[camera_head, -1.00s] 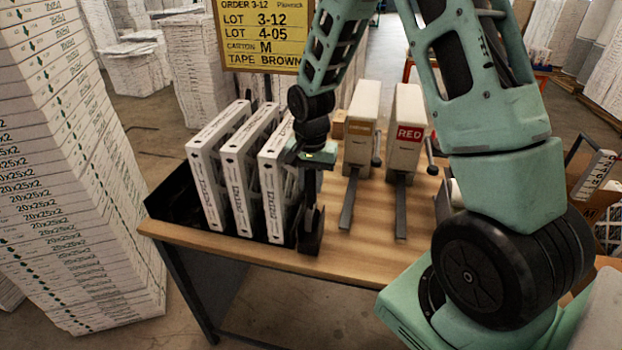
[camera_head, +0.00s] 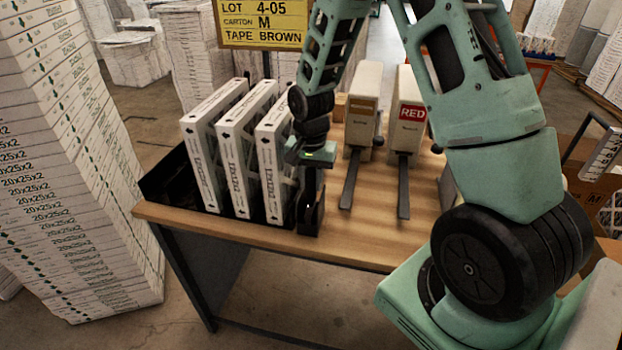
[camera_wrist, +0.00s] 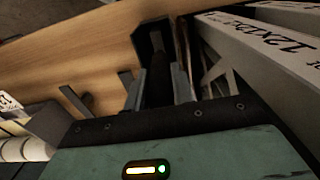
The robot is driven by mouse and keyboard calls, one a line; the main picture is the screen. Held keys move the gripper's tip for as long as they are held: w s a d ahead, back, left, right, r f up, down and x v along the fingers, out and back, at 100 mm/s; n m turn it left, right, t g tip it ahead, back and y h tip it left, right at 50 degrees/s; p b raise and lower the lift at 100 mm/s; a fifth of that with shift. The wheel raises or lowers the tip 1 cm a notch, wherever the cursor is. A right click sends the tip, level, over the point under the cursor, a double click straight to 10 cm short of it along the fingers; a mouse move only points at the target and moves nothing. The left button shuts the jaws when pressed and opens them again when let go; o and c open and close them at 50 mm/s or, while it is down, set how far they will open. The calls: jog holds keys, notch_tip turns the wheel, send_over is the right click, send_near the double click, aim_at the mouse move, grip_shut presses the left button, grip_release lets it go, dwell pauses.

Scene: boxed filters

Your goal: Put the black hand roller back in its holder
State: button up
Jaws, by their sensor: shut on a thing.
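My gripper (camera_head: 312,168) points down at the front of the table, just right of the white boxed filters. It is shut on the black hand roller (camera_wrist: 160,75), seen as a dark shape between the two fingers in the wrist view. The dark holder (camera_head: 312,222) stands upright near the table's front edge, directly below my gripper. It also shows in the wrist view (camera_wrist: 142,40), beyond the fingertips. The roller's lower end overlaps the holder in both views. Dark on dark, I cannot tell how deep it sits or whether it touches the walls.
Several boxed filters (camera_head: 238,160) stand in a black rack (camera_head: 165,190) close to my gripper's left. Two tape dispensers (camera_head: 364,110) (camera_head: 408,120), one labelled RED, stand to the right with dark arms reaching forward. Bare wooden tabletop (camera_head: 355,235) lies at the front right.

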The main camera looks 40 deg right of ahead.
jog(key=o, duration=1.1)
jog(key=shift+c, duration=0.2)
notch_tip(320, 180, up, 17)
jog(key=b, duration=0.3)
jog(key=shift+r, duration=0.2)
jog(key=s+a+f+n+b, duration=0.1)
jog(key=s+a+f+n, duration=0.1)
jog(key=s+a+n, duration=0.5)
jog(key=s+a+f+n+b, duration=0.1)
jog(key=s+a+f+n, duration=0.15)
jog(key=a, duration=0.85)
jog(key=s+a+f+n, duration=0.2)
jog(key=s+a+n, duration=0.1)
jog(key=s, duration=0.4)
jog(key=s+a+f+n+b, duration=0.1)
jog(key=s+a+f+n, duration=0.2)
jog(key=s+n, duration=0.2)
jog(key=s, duration=0.2)
jog(key=shift+s+a+n+y, duration=0.2)
jog(key=shift+s+n+y, duration=0.1)
jog(key=shift+n, duration=0.05)
